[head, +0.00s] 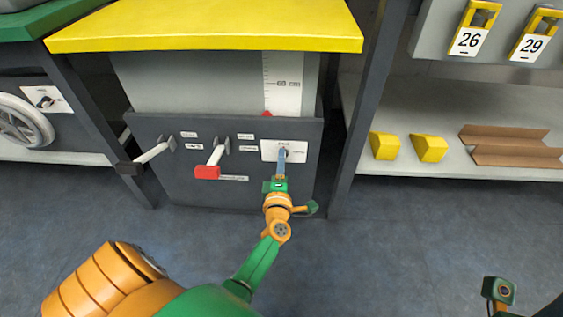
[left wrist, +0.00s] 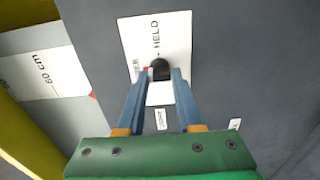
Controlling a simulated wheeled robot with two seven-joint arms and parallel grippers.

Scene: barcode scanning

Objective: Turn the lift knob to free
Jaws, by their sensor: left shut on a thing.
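The lift knob (left wrist: 160,68) is small and black and sits on a white label plate (left wrist: 183,30) that reads "HELD" in the left wrist view. A red mark shows beside the knob. The plate (head: 269,156) is on the right of the lift's dark front panel in the head view, its print too small to read. My left gripper (head: 282,155) reaches the plate, and its blue fingers (left wrist: 160,78) are shut on the knob, one on each side. The fingers hide the knob in the head view. My right gripper's fingers are not in view.
A black-ended lever (head: 150,155) and a red-handled lever (head: 212,163) stick out left of the knob. A yellow tabletop (head: 210,28) overhangs the panel. A shelf with yellow blocks (head: 428,148) stands at the right. The floor in front is clear.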

